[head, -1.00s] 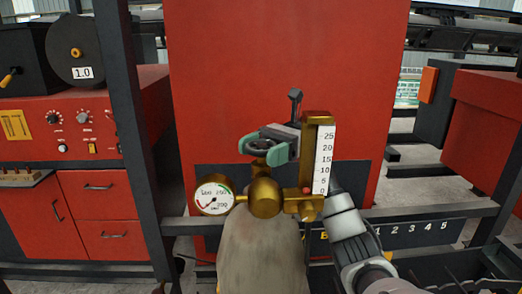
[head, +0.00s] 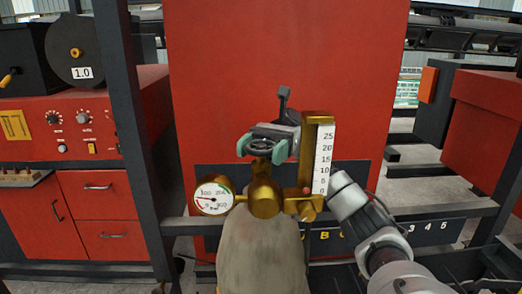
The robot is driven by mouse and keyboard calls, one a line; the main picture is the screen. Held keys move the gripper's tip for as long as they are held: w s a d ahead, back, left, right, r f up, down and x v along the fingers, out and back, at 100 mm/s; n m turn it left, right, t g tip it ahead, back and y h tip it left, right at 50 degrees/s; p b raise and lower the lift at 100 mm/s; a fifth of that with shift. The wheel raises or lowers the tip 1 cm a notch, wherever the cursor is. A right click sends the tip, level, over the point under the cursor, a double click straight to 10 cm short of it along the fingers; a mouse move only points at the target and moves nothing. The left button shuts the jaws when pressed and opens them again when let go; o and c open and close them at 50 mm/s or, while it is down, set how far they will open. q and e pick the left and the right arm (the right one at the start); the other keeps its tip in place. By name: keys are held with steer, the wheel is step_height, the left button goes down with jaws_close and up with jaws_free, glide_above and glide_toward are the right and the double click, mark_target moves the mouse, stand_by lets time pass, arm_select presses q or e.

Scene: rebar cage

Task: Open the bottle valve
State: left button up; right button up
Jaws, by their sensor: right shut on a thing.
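The grey gas bottle (head: 262,255) stands upright in the lower middle of the head view, with a brass valve body (head: 264,192) on top. My left gripper is out of view.
The flow meter (head: 321,160) with its white scale stands close to the right of the handwheel. A red panel (head: 285,60) is behind the bottle. A dark rail (head: 440,212) crosses behind at the right. A red cabinet with drawers (head: 100,200) is at left.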

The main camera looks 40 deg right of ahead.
mark_target(262, 145)
steer(key=shift+r, duration=0.2)
steer(key=o, duration=0.9)
steer(key=shift+f, duration=0.15)
steer(key=shift+r+b, duration=0.4)
steer(key=shift+r, duration=0.2)
step_height(262, 145, up, 3)
steer(key=shift+d+f+b, duration=0.1)
steer(key=shift+b, duration=0.55)
steer(key=s+d+r+b, duration=0.1)
steer(key=s+r, duration=0.1)
steer(key=s, duration=0.1)
steer(key=s+d+r+b, duration=0.1)
steer(key=s+r+b, duration=0.1)
steer(key=s, duration=0.2)
steer(key=s+d+r+b, duration=0.1)
steer(key=s+r, duration=0.2)
steer(key=s, duration=0.1)
steer(key=shift+d, duration=0.35)
